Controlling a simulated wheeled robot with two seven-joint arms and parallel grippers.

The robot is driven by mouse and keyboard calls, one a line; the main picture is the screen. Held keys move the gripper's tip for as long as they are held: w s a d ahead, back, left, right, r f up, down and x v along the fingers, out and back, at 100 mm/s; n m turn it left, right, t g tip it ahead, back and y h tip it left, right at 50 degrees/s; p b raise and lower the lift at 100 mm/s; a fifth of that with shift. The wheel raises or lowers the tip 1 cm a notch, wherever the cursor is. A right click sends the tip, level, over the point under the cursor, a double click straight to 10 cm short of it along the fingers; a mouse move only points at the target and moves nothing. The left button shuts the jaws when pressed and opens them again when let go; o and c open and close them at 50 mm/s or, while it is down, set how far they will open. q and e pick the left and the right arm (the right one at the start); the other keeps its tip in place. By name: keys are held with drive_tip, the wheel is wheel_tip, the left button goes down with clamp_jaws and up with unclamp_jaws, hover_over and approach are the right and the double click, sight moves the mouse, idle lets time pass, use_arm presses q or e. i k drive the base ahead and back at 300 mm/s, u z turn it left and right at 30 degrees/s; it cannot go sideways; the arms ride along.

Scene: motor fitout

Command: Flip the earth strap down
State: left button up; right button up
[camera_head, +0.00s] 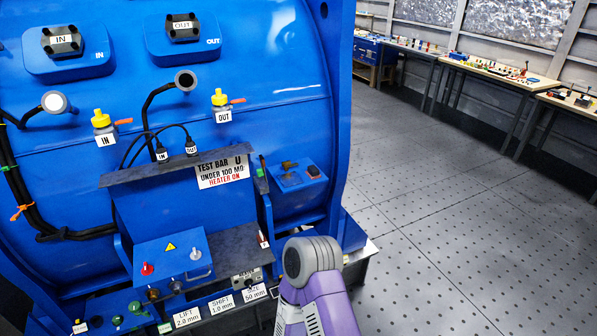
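I cannot pick out the earth strap for certain. A small brownish metal piece (289,165) sits on a blue pad on the motor's right side, beside a dark square part (313,172); it may be the strap, but it is too small to tell. The large blue motor housing (270,70) fills the left half of the view. A purple and grey link of my arm rises from the bottom centre, in front of the motor's lower right corner. Neither gripper's fingers show.
A blue control box (172,258) with a red and a white knob projects below a grey shelf. A sign (222,172) reads "TEST BAR U". Black cables hang at left. Open grey floor (440,220) lies right; workbenches (500,72) with small parts stand along the back wall.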

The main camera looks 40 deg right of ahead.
sight(261, 172)
drive_tip(key=k, duration=0.3)
drive_tip(key=z, duration=0.2)
drive_tip(key=i, duration=0.8)
drive_tip(key=u, duration=0.25)
